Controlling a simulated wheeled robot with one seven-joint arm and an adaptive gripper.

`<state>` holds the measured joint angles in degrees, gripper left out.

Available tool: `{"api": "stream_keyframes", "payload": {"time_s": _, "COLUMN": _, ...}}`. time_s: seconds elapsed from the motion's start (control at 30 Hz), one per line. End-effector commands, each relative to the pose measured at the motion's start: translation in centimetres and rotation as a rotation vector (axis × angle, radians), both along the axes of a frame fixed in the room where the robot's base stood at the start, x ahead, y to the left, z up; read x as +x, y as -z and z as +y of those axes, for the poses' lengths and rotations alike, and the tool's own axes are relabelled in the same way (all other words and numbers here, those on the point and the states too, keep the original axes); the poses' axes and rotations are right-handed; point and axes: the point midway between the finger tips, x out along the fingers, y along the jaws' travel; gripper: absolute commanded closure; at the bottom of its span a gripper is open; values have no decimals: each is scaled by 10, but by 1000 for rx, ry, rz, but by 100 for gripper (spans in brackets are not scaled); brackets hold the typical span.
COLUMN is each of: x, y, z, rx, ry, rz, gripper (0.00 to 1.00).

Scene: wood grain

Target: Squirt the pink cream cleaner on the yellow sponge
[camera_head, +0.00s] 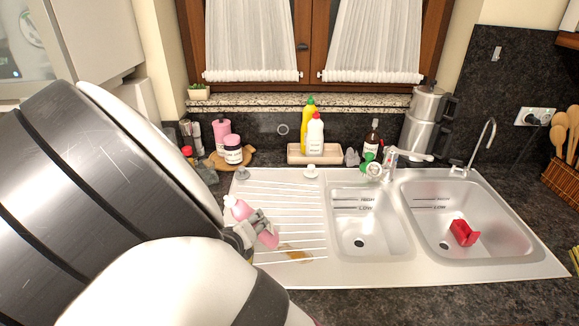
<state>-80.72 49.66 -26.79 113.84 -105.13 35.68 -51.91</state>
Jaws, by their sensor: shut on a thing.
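My gripper (246,232) is over the ribbed drainboard on the left of the sink unit. It is shut on a pink bottle (268,238) with a pale upper end, held tilted. The bottle's middle is hidden by the fingers. A flat yellow-brown patch (296,252) lies on the drainboard just right of and below the bottle. I cannot tell whether it is the sponge or a smear. A yellow-green thing (575,260) is cut off at the right edge and is also unclear.
The steel sink unit (375,274) has two basins; a red object (463,233) lies in the right one. A tap (400,156) stands behind. A tray (300,158) with bottles, a jar (233,150) and a steel appliance (425,120) line the back. The left basin looks empty.

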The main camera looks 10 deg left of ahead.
Motion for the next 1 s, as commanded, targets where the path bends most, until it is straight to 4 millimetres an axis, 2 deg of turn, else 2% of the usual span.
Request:
{"api": "stream_keyframes", "payload": {"time_s": 0.27, "x": 2, "y": 2, "z": -9, "rx": -114, "ry": 0, "rz": -48, "gripper": 100}}
{"api": "stream_keyframes", "payload": {"time_s": 0.73, "x": 3, "y": 4, "z": -10, "rx": -129, "ry": 0, "rz": -52, "gripper": 100}}
{"api": "stream_keyframes", "payload": {"time_s": 1.0, "x": 6, "y": 13, "z": -21, "rx": -282, "ry": -1, "rz": -112, "gripper": 100}}
